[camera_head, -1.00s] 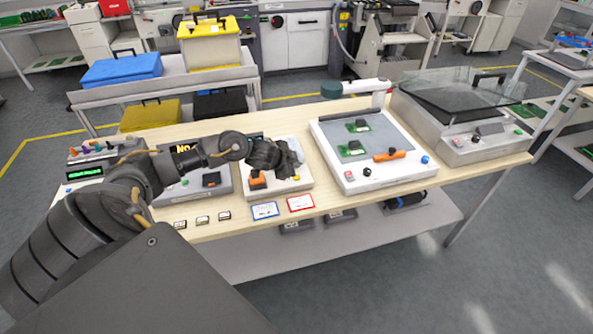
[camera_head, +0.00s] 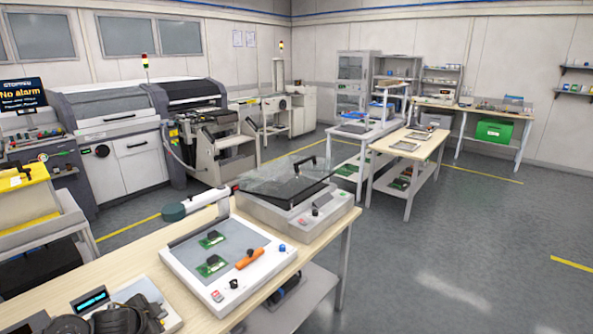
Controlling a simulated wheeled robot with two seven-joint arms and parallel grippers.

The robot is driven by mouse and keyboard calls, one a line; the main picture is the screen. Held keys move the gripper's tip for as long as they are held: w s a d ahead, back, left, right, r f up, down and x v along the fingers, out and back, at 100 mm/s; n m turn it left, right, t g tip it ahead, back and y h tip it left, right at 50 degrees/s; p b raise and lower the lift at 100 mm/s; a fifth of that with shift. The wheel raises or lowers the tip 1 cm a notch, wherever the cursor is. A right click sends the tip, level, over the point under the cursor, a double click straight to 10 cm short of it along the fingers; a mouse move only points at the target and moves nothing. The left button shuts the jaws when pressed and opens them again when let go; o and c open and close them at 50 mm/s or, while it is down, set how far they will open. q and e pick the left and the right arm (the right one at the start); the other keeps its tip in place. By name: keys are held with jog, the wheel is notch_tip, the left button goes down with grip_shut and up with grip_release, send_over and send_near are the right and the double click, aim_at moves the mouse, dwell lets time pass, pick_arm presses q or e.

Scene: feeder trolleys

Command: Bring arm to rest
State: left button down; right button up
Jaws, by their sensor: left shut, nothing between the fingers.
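My left arm (camera_head: 70,325) shows only at the bottom left edge, over the near end of the wooden bench (camera_head: 120,268). My left gripper (camera_head: 148,312) is dark, shut and empty, partly cut off by the frame's lower edge. It is in front of a small white device with a lit display (camera_head: 91,300) and hides part of it. I cannot tell whether it touches the device. My right gripper is not in view.
A white test fixture (camera_head: 190,285) with two green boards and an orange handle stands on the bench. Behind it is a grey box with a raised clear lid (camera_head: 290,212). Machines (camera_head: 125,140) line the left wall. The grey floor (camera_head: 440,260) at right is clear.

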pick_arm(q)
jog(key=s+d+f, duration=0.5)
jog(key=s+d, duration=0.2)
jog(key=d, duration=0.4)
jog(key=s+d+f+n+g, duration=0.1)
jog(key=s+d+n+g, duration=0.25)
jog(key=s, duration=0.95)
jog(key=s+d+n+g, duration=0.2)
jog(key=s+d+n, duration=0.15)
jog(key=s, duration=0.95)
notch_tip(320, 180, down, 28)
jog(key=s+g, duration=0.2)
jog(key=s+a+f+b, duration=0.1)
jog(key=s+a+f, duration=0.2)
jog(key=s+f, duration=1.1)
jog(key=shift+s+f+m+g, duration=0.3)
jog(key=shift+s+f+g, duration=0.05)
jog(key=shift+s, duration=0.55)
jog(key=shift+s+a, duration=0.1)
